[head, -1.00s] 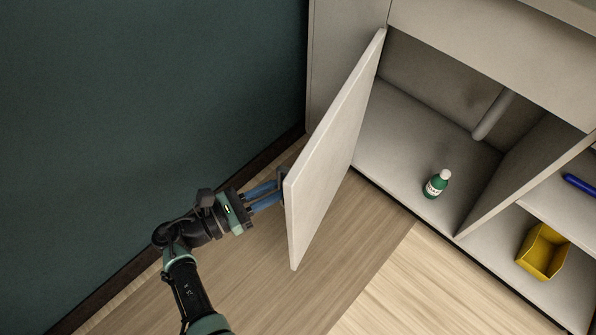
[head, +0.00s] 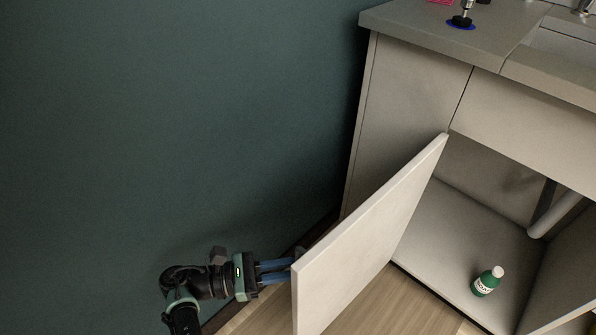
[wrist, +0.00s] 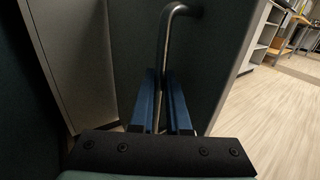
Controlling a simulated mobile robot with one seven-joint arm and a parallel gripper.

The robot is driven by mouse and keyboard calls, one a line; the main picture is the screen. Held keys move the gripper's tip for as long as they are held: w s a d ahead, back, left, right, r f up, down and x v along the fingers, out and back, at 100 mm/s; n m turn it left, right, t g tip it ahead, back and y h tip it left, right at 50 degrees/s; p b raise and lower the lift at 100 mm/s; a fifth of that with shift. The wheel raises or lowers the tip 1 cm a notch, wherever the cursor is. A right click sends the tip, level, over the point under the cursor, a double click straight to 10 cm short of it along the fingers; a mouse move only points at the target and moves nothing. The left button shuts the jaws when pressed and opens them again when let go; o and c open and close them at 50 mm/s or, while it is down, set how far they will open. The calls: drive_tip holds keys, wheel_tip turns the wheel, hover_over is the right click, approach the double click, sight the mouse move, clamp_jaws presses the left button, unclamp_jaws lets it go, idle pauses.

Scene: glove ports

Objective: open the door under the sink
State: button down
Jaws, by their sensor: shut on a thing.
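The door under the sink (head: 372,244) stands wide open, hinged at its far edge on the left of the cabinet opening. Its outer face shows in the wrist view (wrist: 222,40), with a curved metal bar handle (wrist: 164,38) on it. My gripper (head: 290,268) is at the door's outer side near its free edge. In the wrist view my gripper's blue fingers (wrist: 165,98) are shut on the handle. In the head view the door hides the handle and the fingertips.
A dark green wall (head: 180,120) is close on the left. The countertop (head: 440,28) is above. Wooden floor (head: 385,308) lies clear before the cabinet.

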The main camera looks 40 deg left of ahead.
drive_tip(key=shift+w+d, duration=0.1)
drive_tip(key=shift+w, duration=0.15)
drive_tip(key=c, duration=0.9)
unclamp_jaws()
drive_tip(key=shift+s, duration=0.1)
drive_tip(key=shift+v, duration=3.85)
